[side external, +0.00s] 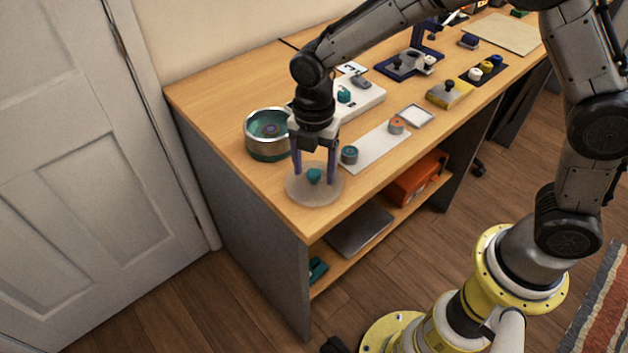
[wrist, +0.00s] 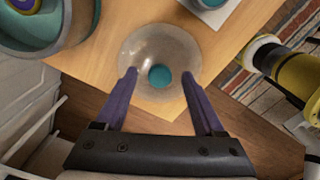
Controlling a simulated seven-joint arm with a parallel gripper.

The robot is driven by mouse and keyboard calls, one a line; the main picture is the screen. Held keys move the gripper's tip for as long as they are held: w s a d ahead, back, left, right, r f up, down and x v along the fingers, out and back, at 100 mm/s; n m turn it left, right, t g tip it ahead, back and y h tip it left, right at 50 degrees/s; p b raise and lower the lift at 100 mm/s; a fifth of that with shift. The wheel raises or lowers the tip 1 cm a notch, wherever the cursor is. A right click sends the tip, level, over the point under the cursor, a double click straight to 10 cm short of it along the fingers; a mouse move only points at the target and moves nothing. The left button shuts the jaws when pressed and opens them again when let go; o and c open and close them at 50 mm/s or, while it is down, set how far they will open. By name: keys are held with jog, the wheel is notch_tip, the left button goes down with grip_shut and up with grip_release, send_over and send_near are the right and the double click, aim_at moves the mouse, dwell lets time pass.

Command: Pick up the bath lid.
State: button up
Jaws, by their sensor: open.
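The bath lid (side external: 301,194) is a translucent round disc with a teal knob (side external: 314,176) at its centre. It lies near the front left corner of the wooden table, and it also shows in the wrist view (wrist: 152,50). My gripper (side external: 315,181) is above the lid with its purple fingers pointing down. In the wrist view the fingers (wrist: 160,74) are open, one on each side of the teal knob, with clear gaps. Whether the fingertips touch the disc cannot be told. The open bath (side external: 267,147) is a metal-banded round tub with teal inside, just behind and left of the lid.
A pale strip (side external: 375,149) with a grey-teal round piece (side external: 349,155) and an orange-topped piece (side external: 397,126) lies to the right. A white box (side external: 366,99) stands behind. The table's front edge (side external: 340,213) is close to the lid.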

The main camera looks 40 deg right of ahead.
jog(key=shift+f, duration=0.35)
jog(key=shift+c, duration=0.3)
grip_shut()
jog(key=shift+r, duration=0.1)
